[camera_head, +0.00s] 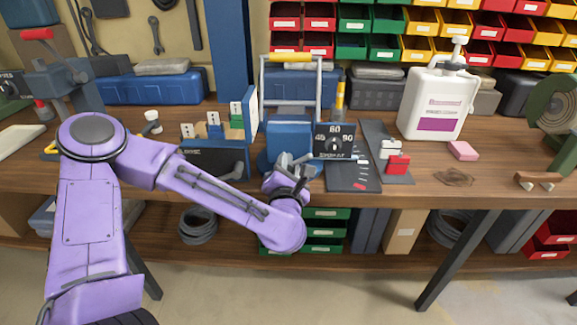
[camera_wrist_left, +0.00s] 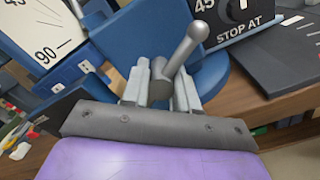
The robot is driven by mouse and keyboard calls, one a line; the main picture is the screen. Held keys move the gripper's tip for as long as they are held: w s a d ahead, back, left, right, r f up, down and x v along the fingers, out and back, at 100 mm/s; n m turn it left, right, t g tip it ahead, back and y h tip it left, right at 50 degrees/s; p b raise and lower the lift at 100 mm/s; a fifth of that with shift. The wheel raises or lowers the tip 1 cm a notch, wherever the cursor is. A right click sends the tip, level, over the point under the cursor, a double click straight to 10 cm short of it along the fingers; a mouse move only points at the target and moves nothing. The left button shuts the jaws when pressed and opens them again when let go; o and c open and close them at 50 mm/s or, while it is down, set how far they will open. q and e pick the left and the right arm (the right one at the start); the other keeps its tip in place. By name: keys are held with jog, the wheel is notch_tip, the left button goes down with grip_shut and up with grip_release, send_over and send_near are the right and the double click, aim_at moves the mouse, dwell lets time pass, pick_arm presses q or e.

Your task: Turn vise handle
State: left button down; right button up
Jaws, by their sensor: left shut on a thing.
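The vise is a blue block (camera_head: 289,134) at the front edge of the workbench. Its grey handle (camera_wrist_left: 185,50) has a ball end and tilts up to the right in the left wrist view. My left gripper (camera_head: 285,172) is in front of the vise, and its two fingers (camera_wrist_left: 162,88) are shut around the lower hub end of the handle. A black dial plate (camera_head: 334,140) with numbers and a pointer stands just right of the vise; it also shows in the wrist view (camera_wrist_left: 238,18), marked "STOP AT". My right gripper is out of view.
A dark flat plate (camera_head: 352,177) and a grey strip with a red block (camera_head: 398,164) lie to the right. A white jug (camera_head: 436,104) stands further right.

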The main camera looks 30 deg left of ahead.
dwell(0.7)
pick_arm(q)
jog(key=c, duration=0.9)
grip_release()
jog(key=shift+o, duration=0.2)
jog(key=b+v, duration=0.1)
jog(key=v, duration=0.3)
jog(key=shift+s+d+f, duration=0.1)
jog(key=shift+d+f, duration=0.05)
jog(key=shift+d, duration=0.05)
jog(key=p, duration=0.9)
send_near(289, 169)
jog(key=shift+a, duration=0.25)
